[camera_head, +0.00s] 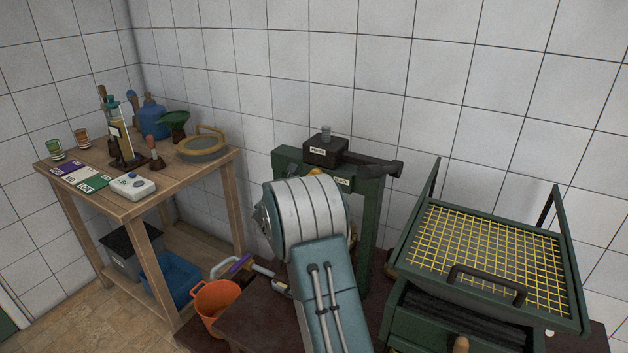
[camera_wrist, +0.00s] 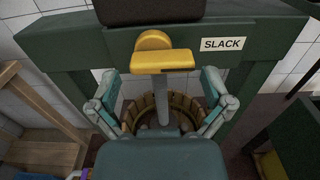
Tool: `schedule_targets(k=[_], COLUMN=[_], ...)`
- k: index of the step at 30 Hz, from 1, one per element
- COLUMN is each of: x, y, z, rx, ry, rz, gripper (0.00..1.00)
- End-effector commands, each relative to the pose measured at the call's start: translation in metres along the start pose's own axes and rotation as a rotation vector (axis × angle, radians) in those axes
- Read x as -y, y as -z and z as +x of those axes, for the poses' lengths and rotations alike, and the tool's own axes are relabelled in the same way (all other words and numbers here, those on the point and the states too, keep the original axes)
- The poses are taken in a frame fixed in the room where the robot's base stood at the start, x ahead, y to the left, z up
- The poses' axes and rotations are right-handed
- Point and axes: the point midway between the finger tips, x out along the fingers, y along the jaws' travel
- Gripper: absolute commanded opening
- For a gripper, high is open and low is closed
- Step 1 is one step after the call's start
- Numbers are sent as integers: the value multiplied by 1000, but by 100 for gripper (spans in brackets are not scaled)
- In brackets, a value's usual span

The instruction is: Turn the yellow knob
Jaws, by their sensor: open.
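The yellow knob (camera_wrist: 163,61) sits on the front of a dark green frame (camera_wrist: 75,42) in the wrist view, with a wide flat handle and a grey screw below it. A white SLACK label (camera_wrist: 222,44) is to its right. My gripper (camera_wrist: 160,80) is open, one finger on each side of the knob, apart from it by a gap on both sides. In the head view only a sliver of the yellow knob (camera_head: 315,172) shows above my arm, which hides my gripper and much of the frame (camera_head: 370,215).
A wooden basket (camera_wrist: 147,105) stands under the knob. A black box (camera_head: 325,151) sits on the frame. A green stand with a yellow mesh (camera_head: 490,245) is at right. A wooden table (camera_head: 135,205) with several small items is at left, an orange bucket (camera_head: 217,303) beside it.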

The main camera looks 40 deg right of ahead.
Motion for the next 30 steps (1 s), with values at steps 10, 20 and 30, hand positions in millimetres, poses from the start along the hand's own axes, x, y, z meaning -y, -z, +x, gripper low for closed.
schedule_targets(k=[10,20,30], x=[-2,-1,-2], y=[1,2,1], z=[-71,-91,-91], rx=[-1,0,0], ry=[-4,-1,-1], rz=[-1,-1,-1], gripper=[100,100,100])
